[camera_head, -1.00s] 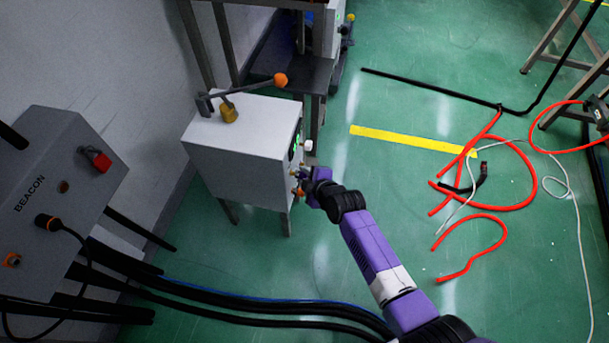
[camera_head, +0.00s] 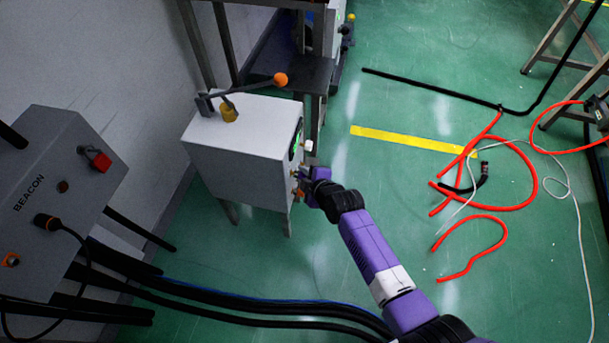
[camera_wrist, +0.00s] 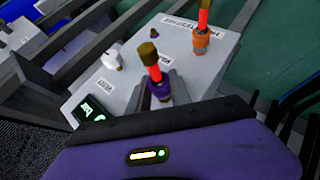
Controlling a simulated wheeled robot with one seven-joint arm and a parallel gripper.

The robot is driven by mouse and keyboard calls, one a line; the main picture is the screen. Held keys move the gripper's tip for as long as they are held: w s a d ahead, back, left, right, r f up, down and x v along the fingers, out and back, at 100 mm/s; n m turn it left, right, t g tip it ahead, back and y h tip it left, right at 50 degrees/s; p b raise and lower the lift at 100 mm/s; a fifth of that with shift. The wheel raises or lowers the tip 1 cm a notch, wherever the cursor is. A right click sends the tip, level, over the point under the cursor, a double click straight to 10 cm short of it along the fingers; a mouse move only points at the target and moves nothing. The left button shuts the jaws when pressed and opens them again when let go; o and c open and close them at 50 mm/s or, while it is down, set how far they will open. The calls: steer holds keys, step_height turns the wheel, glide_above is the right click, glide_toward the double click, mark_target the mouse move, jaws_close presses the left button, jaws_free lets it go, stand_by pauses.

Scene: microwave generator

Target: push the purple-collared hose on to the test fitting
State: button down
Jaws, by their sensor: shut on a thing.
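The white generator box (camera_head: 240,150) stands at centre left in the head view, and my gripper (camera_head: 304,178) is at its right-hand face. In the wrist view, the purple-collared hose (camera_wrist: 154,72) is a short red piece with a brass-coloured end and a purple collar, close in front of the panel (camera_wrist: 130,86). My gripper (camera_wrist: 162,101) is shut at its collar; the fingertips are mostly hidden behind my purple housing. An orange-collared red hose piece (camera_wrist: 201,38) stands farther right on the panel. I cannot tell which fitting is the test fitting, nor how far the hose is seated.
A white knob (camera_wrist: 113,57) and a lit green display (camera_wrist: 90,108) are near the hose. A lever with an orange ball (camera_head: 280,80) sits above the box. A grey BEACON cabinet (camera_head: 60,190) stands left. Red hoses (camera_head: 470,218) lie on the floor at right.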

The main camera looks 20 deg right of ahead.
steer(key=shift+w+a, duration=0.25)
steer(key=shift+a, duration=0.05)
steer(key=c, duration=1.1)
jaws_free()
steer(key=shift+p+v, duration=1.15)
steer(key=shift+v, duration=2.8)
